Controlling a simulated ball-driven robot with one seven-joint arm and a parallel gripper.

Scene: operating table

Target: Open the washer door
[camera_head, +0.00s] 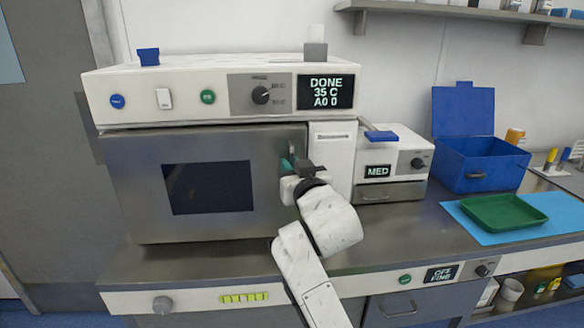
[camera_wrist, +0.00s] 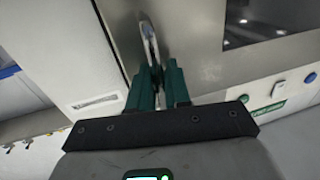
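The washer (camera_head: 215,97) is a white cabinet on the steel counter. Its panel display (camera_head: 325,91) reads "DONE 35 C A0 0". The grey metal washer door (camera_head: 265,180) with a dark window (camera_head: 208,187) appears shut. My gripper (camera_head: 288,166) is at the door's right edge and hides most of the handle in the head view. In the wrist view, the metal door handle (camera_wrist: 149,42) runs down between the green fingertips of my gripper (camera_wrist: 158,72). The fingers are close together, with the handle between them.
A small white unit (camera_head: 390,165) marked "MED" stands right of the washer. Further right are an open blue box (camera_head: 480,165) and a green tray (camera_head: 503,212) on a blue mat (camera_head: 478,229). The counter (camera_head: 200,262) before the door is clear except for my arm.

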